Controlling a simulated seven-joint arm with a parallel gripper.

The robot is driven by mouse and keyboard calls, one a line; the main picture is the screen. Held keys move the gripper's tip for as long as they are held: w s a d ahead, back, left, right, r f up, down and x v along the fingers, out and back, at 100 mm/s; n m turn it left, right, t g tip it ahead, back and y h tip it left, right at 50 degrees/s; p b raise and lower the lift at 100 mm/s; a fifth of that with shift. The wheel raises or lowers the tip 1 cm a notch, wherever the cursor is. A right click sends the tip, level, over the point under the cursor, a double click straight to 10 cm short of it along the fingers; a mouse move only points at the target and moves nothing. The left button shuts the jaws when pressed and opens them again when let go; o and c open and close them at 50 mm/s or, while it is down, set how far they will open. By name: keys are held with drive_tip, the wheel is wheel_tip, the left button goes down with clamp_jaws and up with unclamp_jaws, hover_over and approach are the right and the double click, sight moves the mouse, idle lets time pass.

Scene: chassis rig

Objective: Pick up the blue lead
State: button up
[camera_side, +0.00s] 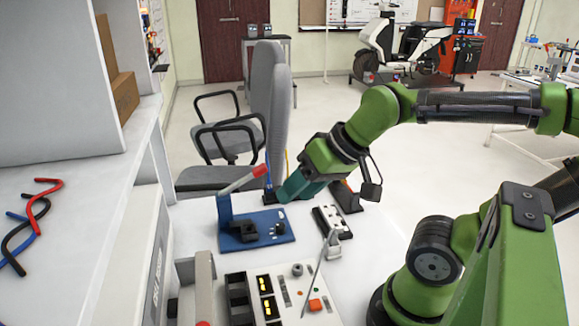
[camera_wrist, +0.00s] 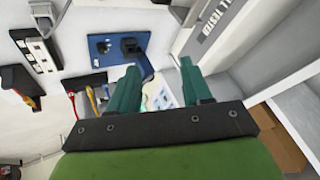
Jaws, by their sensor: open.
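A bent blue lead (camera_side: 18,268) lies on the white shelf top (camera_side: 85,190) at the far left of the side view. A black lead (camera_side: 14,242) and a red lead (camera_side: 48,182) lie across or beside it, so part of the blue one is hard to trace. These leads do not show in the wrist view. My gripper (camera_side: 284,194) is well to the right of them, over the bench beside the blue-based lever press. In the wrist view my gripper (camera_wrist: 160,82) has its two teal fingers apart, with nothing held between them.
The blue-based press (camera_side: 245,232) with a raised red-tipped lever stands close to my gripper. A black rack with red, yellow and blue slim items (camera_wrist: 92,98) is nearby. A white control panel (camera_side: 293,290) is in front. The shelf unit's wall rises at the left.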

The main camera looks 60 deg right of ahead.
drive_tip(key=w+d+f+g, duration=0.1)
drive_tip(key=w+d, duration=0.1)
drive_tip(key=m+g+h, duration=0.2)
drive_tip(key=m+g, duration=0.4)
drive_tip(key=m, duration=1.3)
hover_over(269, 181)
wheel_tip(269, 181, down, 5)
wheel_tip(269, 181, up, 2)
drive_tip(key=m, duration=0.4)
drive_tip(key=f, duration=1.1)
drive_tip(key=shift+w+a, duration=0.15)
drive_tip(key=shift+a, duration=0.1)
drive_tip(key=f, duration=0.5)
drive_tip(key=shift+s+d, duration=0.2)
